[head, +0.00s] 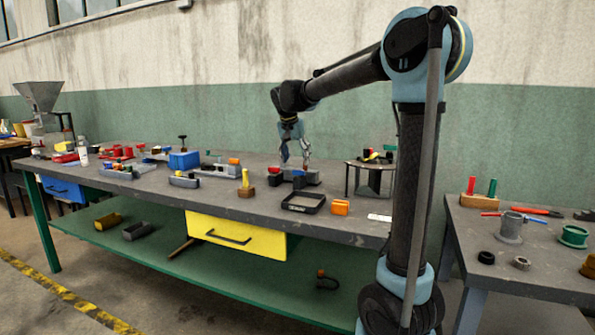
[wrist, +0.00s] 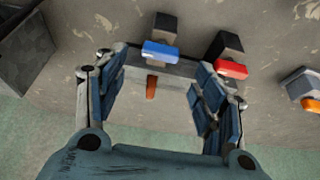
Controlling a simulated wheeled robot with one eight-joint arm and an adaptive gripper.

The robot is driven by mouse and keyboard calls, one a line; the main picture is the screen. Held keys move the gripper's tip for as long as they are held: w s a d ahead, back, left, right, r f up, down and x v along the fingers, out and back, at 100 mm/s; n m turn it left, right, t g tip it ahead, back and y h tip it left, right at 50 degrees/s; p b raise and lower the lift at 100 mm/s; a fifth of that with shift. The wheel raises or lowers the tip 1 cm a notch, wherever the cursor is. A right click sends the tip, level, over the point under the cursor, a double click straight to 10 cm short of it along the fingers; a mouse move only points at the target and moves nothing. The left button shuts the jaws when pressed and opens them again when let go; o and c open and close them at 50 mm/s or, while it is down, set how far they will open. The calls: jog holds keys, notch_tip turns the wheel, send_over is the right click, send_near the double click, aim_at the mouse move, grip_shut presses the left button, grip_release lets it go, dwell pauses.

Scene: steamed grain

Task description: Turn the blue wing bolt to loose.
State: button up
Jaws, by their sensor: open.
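The blue wing bolt (wrist: 160,52) shows in the wrist view as a short blue bar in front of a dark block, near the top centre. It lies between and beyond the tips of my gripper (wrist: 158,72), whose two fingers are spread wide with nothing held. I cannot tell whether the fingers touch the bolt. In the head view my gripper (head: 295,158) points down over a grey fixture on the workbench; the blue bolt (head: 299,174) is small and partly unclear beneath it.
In the head view a black tray (head: 303,209), an orange block (head: 340,207) and a round stand (head: 371,163) are nearby.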

aim_at(299, 173)
jog(key=x, duration=0.5)
jog(key=shift+f, duration=0.3)
jog(key=c, duration=1.1)
